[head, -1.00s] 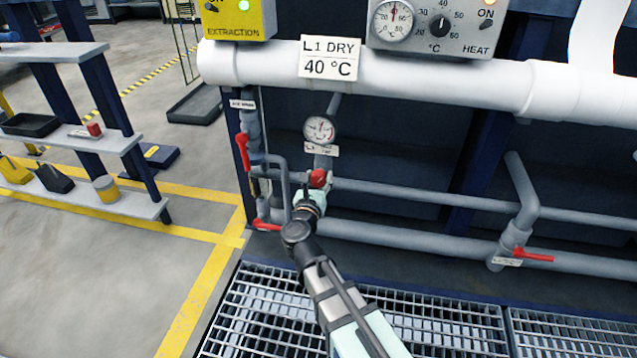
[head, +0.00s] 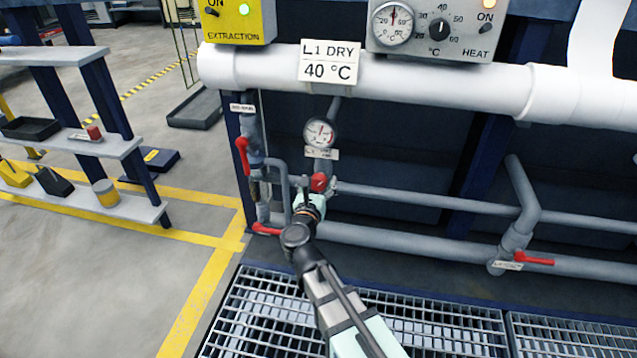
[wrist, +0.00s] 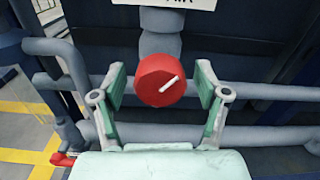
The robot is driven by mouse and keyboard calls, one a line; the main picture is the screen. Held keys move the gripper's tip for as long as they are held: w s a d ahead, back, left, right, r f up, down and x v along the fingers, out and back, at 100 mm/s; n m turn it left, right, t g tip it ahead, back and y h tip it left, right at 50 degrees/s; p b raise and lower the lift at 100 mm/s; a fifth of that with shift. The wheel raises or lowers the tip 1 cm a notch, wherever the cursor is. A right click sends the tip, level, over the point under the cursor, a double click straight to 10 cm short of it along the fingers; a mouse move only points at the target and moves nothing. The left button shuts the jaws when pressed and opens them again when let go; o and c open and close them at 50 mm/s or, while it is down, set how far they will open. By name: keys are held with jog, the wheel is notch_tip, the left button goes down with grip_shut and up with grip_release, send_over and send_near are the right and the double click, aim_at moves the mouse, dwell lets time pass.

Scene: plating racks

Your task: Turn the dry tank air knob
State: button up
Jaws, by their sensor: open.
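The red round air knob (wrist: 161,80) sits on a grey vertical pipe, with a white pointer mark slanting up to the right. It also shows in the head view (head: 319,182), just beyond my gripper (head: 312,197). In the wrist view my gripper (wrist: 160,86) is open, with one green finger on each side of the knob. Gaps show between the fingers and the knob, so I see no contact. A pressure gauge (head: 319,133) with a white face stands above the knob, and a small label (head: 321,154) hangs below the gauge.
Red lever valves sit at the left on the pipes, an upper one (head: 242,155) and a lower one (head: 267,229). Another red lever (head: 534,258) is at the right. Horizontal pipes run behind the knob. A metal grating (head: 270,310) covers the floor in front.

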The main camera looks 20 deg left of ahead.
jog(key=s, duration=0.7)
jog(key=shift+s+d, duration=0.15)
jog(key=shift+d, duration=0.25)
